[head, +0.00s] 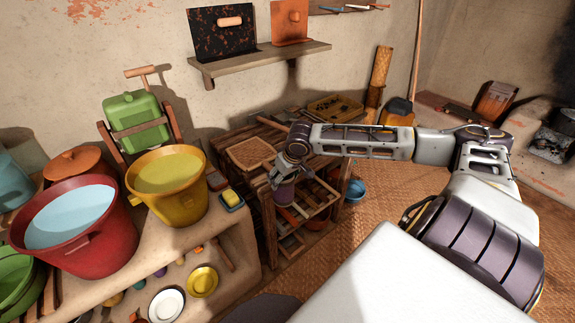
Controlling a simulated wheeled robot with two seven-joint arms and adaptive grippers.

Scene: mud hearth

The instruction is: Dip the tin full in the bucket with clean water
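A red bucket (85,252) stands at the left on the mud ledge, holding pale blue, clear-looking water (70,217). Beside it on its right, a yellow bucket (168,208) holds yellowish, cloudy-looking liquid (166,174). My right arm reaches in from the right, and my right gripper (281,178) points down at the wooden rack, to the right of both buckets. A small purple-grey cylinder (285,195), possibly the tin, is directly below the fingers. I cannot tell whether they grip it, nor see inside it. My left gripper is not in view.
The wooden rack (262,132) carries a woven tray (250,152) and a yellow crate (335,107). A sponge dish (231,201) sits between the yellow bucket and the rack. A green container (133,110) stands behind the buckets. A wall shelf (260,62) hangs above.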

